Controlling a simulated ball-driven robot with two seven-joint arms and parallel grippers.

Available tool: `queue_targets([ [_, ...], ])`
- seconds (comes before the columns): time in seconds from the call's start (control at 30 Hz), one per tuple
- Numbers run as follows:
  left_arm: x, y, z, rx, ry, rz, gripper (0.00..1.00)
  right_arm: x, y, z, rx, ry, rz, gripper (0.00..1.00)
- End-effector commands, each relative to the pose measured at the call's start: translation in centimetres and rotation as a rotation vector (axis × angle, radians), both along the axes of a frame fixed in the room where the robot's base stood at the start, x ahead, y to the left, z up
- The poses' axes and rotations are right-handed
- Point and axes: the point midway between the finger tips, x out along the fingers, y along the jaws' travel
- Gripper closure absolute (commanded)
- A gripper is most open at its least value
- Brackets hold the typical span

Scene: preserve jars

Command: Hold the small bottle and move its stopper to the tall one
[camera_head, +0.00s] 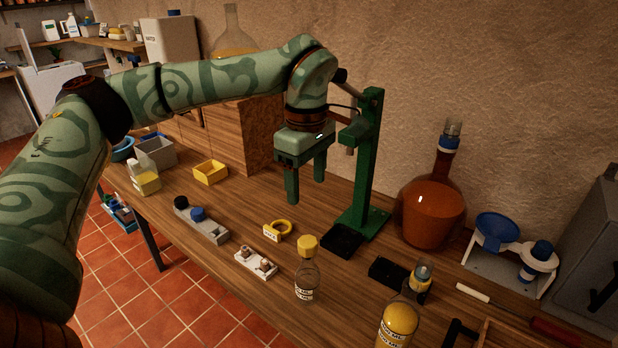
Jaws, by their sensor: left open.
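A small clear bottle (307,287) with a label stands upright near the table's front edge. A yellow stopper (308,244) sits on its top. A taller bottle (398,322) with yellow contents and a label stands to its right, cut off by the bottom edge. Its glass neck seems to rise up to the right, with no yellow stopper visible on it. My left gripper (306,190) is open and empty, pointing down above the table behind the small bottle. It is apart from both bottles. My right gripper is not in view.
A green stand (366,170) rises close to the left gripper. A large amber flask (430,212) stands at the back right. A black pad (388,273) lies behind the taller bottle.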

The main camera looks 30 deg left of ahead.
Motion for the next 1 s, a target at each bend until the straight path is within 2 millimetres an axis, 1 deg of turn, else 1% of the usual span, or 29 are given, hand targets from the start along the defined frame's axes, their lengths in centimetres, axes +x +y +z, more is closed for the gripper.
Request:
queue_targets([
  [0.17,-0.1,0.0,-2.8,0.000,0.006,-0.001,0.37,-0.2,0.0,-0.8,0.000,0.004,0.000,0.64],
  [0.5,-0.1,-0.1,-10.9,-0.002,0.007,-0.001,0.37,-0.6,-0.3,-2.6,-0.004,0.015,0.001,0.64],
  [0.6,-0.1,-0.1,-12.9,-0.002,0.007,-0.002,0.37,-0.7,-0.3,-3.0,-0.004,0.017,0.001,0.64],
  [0.7,-0.1,-0.1,-14.4,-0.002,0.005,-0.001,0.37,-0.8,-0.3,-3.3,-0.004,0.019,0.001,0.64],
  [0.8,0.0,-0.1,-15.4,-0.002,0.003,-0.002,0.37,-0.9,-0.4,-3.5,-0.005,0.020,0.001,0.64],
  [1.0,0.0,-0.1,-16.1,-0.002,0.002,-0.002,0.37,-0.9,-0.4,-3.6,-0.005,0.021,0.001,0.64],
])
